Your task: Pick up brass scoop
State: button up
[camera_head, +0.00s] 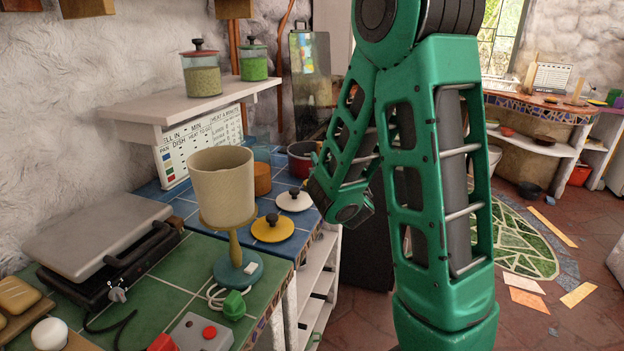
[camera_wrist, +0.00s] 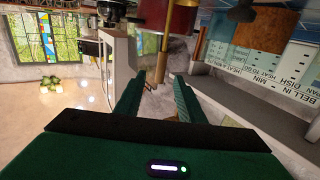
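A narrow brass-coloured strip (camera_wrist: 165,59), which looks like the scoop's handle, shows in the wrist view. It runs from beside a dark red pot (camera_wrist: 181,17) to the gap between my fingertips. My gripper (camera_wrist: 158,78) is open, with its two green fingers apart on either side of the strip's end. I cannot tell whether the strip is within the fingers or just beyond them. The scoop's bowl is not clear. In the head view the red pot (camera_head: 302,160) stands on the blue-tiled counter, left of my arm; I cannot make out the scoop or my fingers there.
A yellow lid (camera_head: 272,229) and a white lid (camera_head: 294,200) lie on the blue tiles, with an orange canister (camera_head: 262,179) behind. A lamp (camera_head: 222,190) stands in front on the green tiles. A white shelf (camera_head: 150,108) with jars overhangs the counter's back.

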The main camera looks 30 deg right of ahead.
jog(key=x, duration=1)
jog(key=shift+w, duration=0.35)
dwell(0.4)
jog(key=shift+f, duration=0.15)
jog(key=shift+d, duration=0.1)
grip_shut()
